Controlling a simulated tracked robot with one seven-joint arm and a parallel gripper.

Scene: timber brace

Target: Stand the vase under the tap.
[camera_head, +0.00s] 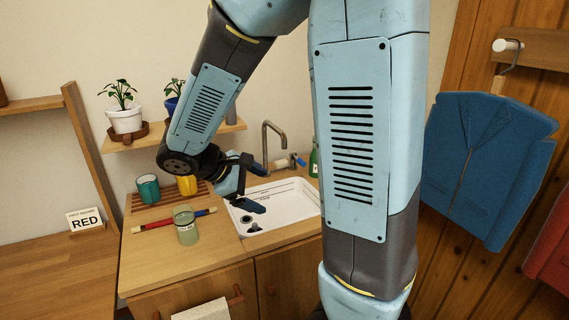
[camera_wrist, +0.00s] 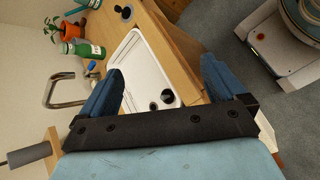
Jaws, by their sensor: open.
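A pale green, see-through vessel (camera_head: 186,227), which looks like the vase, stands upright on the wooden counter left of the sink. The grey curved tap (camera_head: 272,140) rises behind the white sink (camera_head: 290,208); the tap (camera_wrist: 62,90) and sink (camera_wrist: 138,75) also show in the wrist view. My gripper (camera_head: 250,187) is open and empty above the left part of the sink, to the right of the vessel and apart from it. In the wrist view its fingers (camera_wrist: 160,85) are spread with nothing between them but the sink and counter beyond. I cannot make out the vessel in the wrist view.
A red and blue stick (camera_head: 174,220) lies behind the vessel. A teal cup (camera_head: 148,188) and a yellow cup (camera_head: 187,184) stand on a slatted rack. A green bottle (camera_head: 314,163) is right of the tap. A RED sign (camera_head: 85,220) stands at the left.

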